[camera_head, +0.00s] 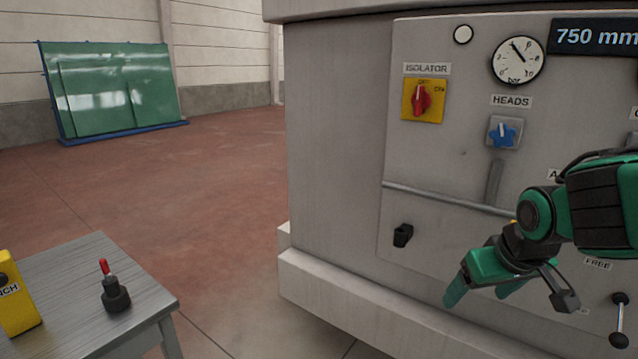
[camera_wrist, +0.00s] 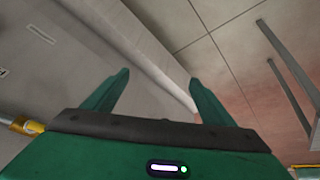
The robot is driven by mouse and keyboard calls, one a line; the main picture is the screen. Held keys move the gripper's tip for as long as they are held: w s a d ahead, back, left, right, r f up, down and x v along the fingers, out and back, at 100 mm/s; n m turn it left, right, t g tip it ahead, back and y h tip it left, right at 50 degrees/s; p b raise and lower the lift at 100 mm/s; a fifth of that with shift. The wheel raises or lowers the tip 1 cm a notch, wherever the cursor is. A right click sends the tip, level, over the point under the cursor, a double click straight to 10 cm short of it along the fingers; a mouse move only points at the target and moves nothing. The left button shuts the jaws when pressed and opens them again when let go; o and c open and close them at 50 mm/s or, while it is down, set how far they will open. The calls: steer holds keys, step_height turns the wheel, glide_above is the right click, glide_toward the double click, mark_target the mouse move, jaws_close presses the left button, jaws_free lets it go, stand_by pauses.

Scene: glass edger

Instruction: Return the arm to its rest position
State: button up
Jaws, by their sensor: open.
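My gripper (camera_head: 485,292) is at the right of the head view, in front of the lower part of the grey machine panel (camera_head: 450,180). It is green with a black wrist and points down to the left. In the wrist view its two green fingers (camera_wrist: 158,95) stand apart with nothing between them. Beyond them are the machine's pale plinth and the tiled floor. My arm comes in from the right edge and covers part of the panel and its labels.
The panel carries a red isolator switch (camera_head: 422,99), a blue heads knob (camera_head: 503,133), a gauge (camera_head: 517,60) and a black-knobbed lever (camera_head: 619,325). A metal table (camera_head: 75,290) at lower left holds a red-tipped black device (camera_head: 115,294) and a yellow box (camera_head: 17,300). Floor between is clear. Glass sheets (camera_head: 110,90) stand behind.

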steer(key=s+d+f+m+g, duration=0.1)
steer(key=s+d+m+g, duration=0.1)
steer(key=s+d, duration=0.3)
steer(key=s+d+f+m+g, duration=0.2)
steer(key=s+d+m, duration=0.3)
steer(key=s, duration=0.9)
steer(key=shift+s+d+f+g+y, duration=0.2)
steer(key=shift+s+d+g+y, duration=0.15)
steer(key=shift+g, duration=0.45)
